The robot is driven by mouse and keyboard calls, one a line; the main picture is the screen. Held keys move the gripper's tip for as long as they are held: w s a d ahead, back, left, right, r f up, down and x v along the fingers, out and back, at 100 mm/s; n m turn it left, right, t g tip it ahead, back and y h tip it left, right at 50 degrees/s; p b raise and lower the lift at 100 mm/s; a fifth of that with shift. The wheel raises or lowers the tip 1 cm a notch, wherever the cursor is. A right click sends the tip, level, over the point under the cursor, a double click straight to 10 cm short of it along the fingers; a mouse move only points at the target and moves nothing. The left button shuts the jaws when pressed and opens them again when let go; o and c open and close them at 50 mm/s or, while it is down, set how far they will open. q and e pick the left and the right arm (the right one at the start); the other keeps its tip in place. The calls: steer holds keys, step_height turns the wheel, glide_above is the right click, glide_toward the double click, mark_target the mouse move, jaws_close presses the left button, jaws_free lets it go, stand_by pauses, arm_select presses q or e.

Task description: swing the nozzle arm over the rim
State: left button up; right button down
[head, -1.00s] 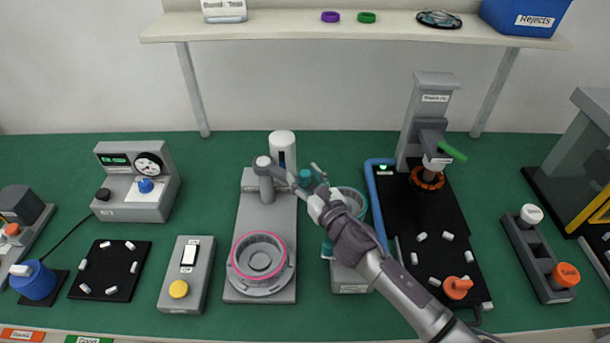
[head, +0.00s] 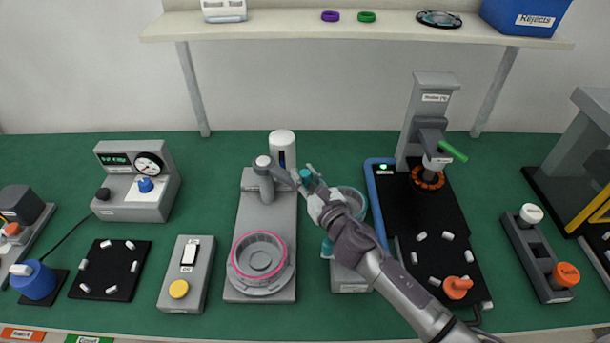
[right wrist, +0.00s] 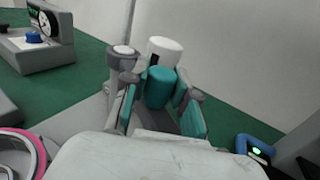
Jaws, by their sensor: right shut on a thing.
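The nozzle arm (head: 280,174) is a grey bar on a post at the back of a grey dispenser base (head: 230,211). It points right, and its teal end knob (head: 305,175) lies between my right gripper's fingers. The pink-edged rim (head: 236,264) of the round rotor stands at the front of the same base, clear of the nozzle. My right gripper (head: 312,180) is shut on the teal knob. In the right wrist view the teal knob (right wrist: 159,87) sits between the two teal finger pads. My left gripper is not in view.
A white cylinder (head: 283,148) stands behind the post. A grey stand with a teal-rimmed bowl (head: 351,190) is partly hidden beneath my right arm. A grey switch box with a yellow button (head: 178,289) stands left of the dispenser, and a black press station (head: 405,212) stands right.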

steer(key=shift+s+a+f, duration=0.1)
steer(key=shift+s+a, duration=0.1)
steer(key=s+a+m+t+h, duration=0.1)
steer(key=s+a+m+h, duration=0.2)
steer(key=a, duration=0.7)
steer(key=shift+s+t+h+b, duration=0.35)
steer(key=shift+s+h, duration=0.35)
steer(key=shift+s, duration=0.45)
steer(key=shift+a, duration=0.15)
steer(key=c, duration=0.9)
jaws_free()
steer(key=shift+w, duration=0.1)
